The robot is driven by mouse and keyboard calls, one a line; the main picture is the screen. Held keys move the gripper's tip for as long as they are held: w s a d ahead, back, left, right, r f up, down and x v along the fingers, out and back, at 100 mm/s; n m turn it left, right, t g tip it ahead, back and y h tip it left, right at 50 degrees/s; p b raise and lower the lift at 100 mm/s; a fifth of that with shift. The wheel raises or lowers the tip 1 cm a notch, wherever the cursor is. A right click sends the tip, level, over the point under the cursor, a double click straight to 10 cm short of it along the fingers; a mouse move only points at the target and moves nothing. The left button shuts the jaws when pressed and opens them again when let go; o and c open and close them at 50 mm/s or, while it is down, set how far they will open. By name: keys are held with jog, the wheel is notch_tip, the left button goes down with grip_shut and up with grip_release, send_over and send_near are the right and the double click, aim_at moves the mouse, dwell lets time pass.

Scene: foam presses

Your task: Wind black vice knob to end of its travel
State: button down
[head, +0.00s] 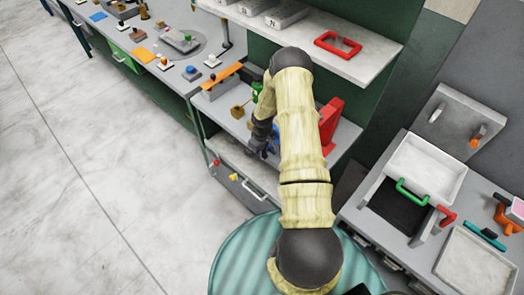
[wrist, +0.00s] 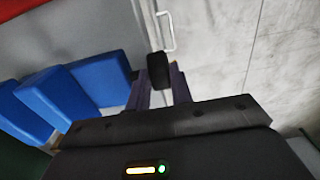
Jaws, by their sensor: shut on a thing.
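The black vice knob (wrist: 159,70) shows in the wrist view at the tips of my gripper (wrist: 160,86), between its two dark fingers. My gripper is shut on it. The blue vice (wrist: 85,82) stands to the left of the knob in the wrist view, with several blue blocks showing. In the head view my gripper (head: 263,150) is at the front edge of the grey bench, and only a little of the blue vice (head: 275,133) shows beside my arm. The knob is hidden in that view.
A red angled piece (head: 330,121) stands on the bench just right of my arm. A brownish-yellow block (head: 240,111) and a green item (head: 257,90) are to the left. A shelf (head: 345,62) overhangs behind. Drawers with a white handle (head: 253,190) are below the bench edge.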

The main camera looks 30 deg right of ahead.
jog(key=t+b, duration=0.1)
jog(key=t+y+b, duration=0.1)
jog(key=t+b, duration=0.1)
jog(key=s+t+b, duration=0.1)
jog(key=b, duration=0.1)
jog(key=shift+s+d+f+y, duration=0.1)
jog(key=shift+d+f+y, duration=0.1)
jog(key=shift+f+y, duration=0.15)
jog(key=t+b, duration=0.2)
jog(key=b, duration=0.1)
jog(key=t+y+b, duration=0.1)
jog(key=shift+s+d+f+t+b, duration=0.15)
jog(key=shift+s+f+t+b, duration=0.2)
jog(key=shift+f+t+b, duration=0.05)
jog(key=t+y+b, duration=0.1)
jog(key=t+b, duration=0.1)
jog(key=b, duration=0.2)
jog(key=t+b, duration=0.2)
jog(key=b, duration=0.1)
jog(key=f+t+y+b, duration=0.1)
jog(key=t+b, duration=0.1)
jog(key=b, duration=0.2)
jog(key=shift+s+d+t+y+b, duration=0.1)
jog(key=shift+s+t+y+b, duration=0.25)
jog(key=shift+s+t, duration=0.05)
